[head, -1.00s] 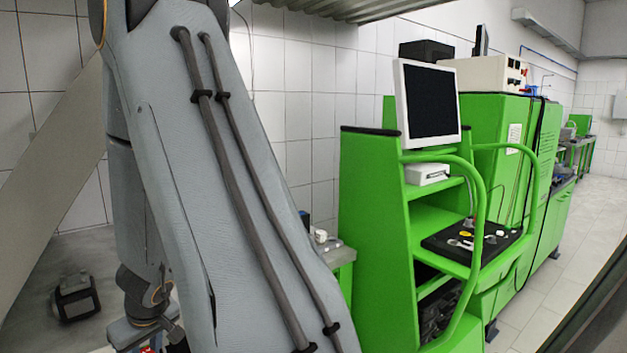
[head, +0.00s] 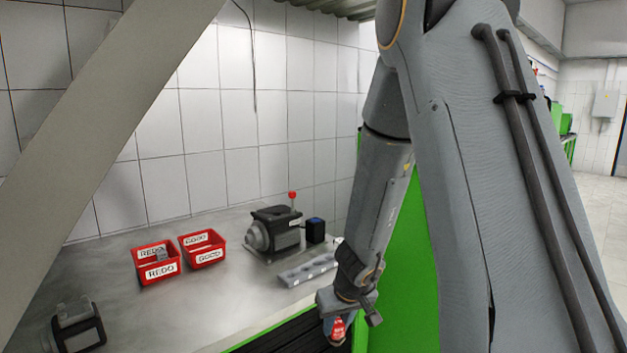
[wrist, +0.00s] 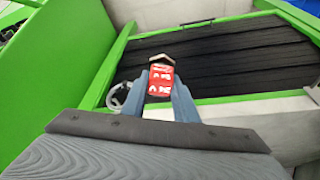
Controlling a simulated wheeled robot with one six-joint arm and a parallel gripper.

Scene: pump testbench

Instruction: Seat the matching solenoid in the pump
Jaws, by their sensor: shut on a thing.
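My gripper (head: 338,316) hangs low at the bench's front edge in the head view. It is shut on a red piece with white lettering (wrist: 161,78), which sits between the two blue-grey fingers in the wrist view and looks like the solenoid; its lettering is too small to read. A dark pump-like unit (head: 272,236) with a grey round end and a red-knobbed lever stands at the back of the bench, left of and apart from my gripper. Another dark unit (head: 78,332) stands at the lower left. Which one is the pump, and its seat, I cannot tell.
Red bins marked REDO (head: 158,268) and GOOD (head: 208,256) stand on the grey bench, REDO with a grey piece inside. A grey holder with round spots (head: 308,270) and a blue-topped black block (head: 316,230) are nearer my arm. The bench middle is clear.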

